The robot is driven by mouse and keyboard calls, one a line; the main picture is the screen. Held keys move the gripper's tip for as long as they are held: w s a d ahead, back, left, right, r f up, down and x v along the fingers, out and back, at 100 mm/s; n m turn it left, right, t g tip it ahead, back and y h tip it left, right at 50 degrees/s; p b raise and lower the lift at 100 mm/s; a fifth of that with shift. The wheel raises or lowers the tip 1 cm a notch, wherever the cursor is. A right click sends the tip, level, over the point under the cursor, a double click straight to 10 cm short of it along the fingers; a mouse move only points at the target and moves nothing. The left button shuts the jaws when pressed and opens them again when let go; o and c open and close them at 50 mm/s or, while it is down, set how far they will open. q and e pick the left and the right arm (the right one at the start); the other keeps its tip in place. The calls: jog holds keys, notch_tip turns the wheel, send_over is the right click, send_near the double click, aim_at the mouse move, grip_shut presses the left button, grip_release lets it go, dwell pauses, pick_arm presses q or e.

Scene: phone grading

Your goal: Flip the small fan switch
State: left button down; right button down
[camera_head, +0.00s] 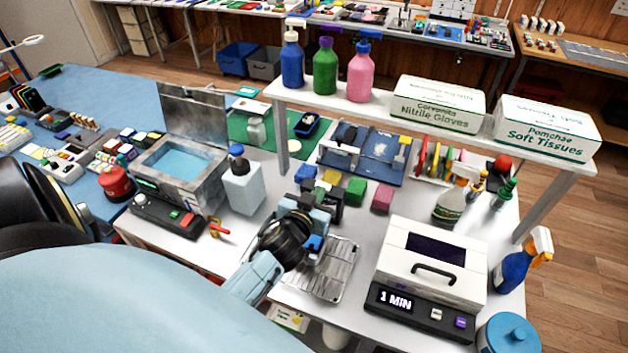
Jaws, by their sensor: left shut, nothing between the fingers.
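My left arm comes in from the lower left, and its black wrist ends in my left gripper (316,222) over the middle of the white table. The gripper is shut and seems to hold nothing. Its fingertips are hard to make out against dark parts just beyond. A small dark boxy object (327,190) stands there, partly hidden by the gripper; I cannot tell whether it is the small fan. No fan switch can be made out. My right gripper is not in view.
A wire rack (335,275) lies beside the gripper. A white box with a "1 MIN" display (430,265) stands right. An open metal bath (178,165) and a white bottle (242,185) stand left. A raised shelf (385,113) carries bottles and cartons. Coloured blocks (355,190) lie behind.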

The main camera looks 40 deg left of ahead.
pick_arm(q)
jog(key=shift+v, duration=1.15)
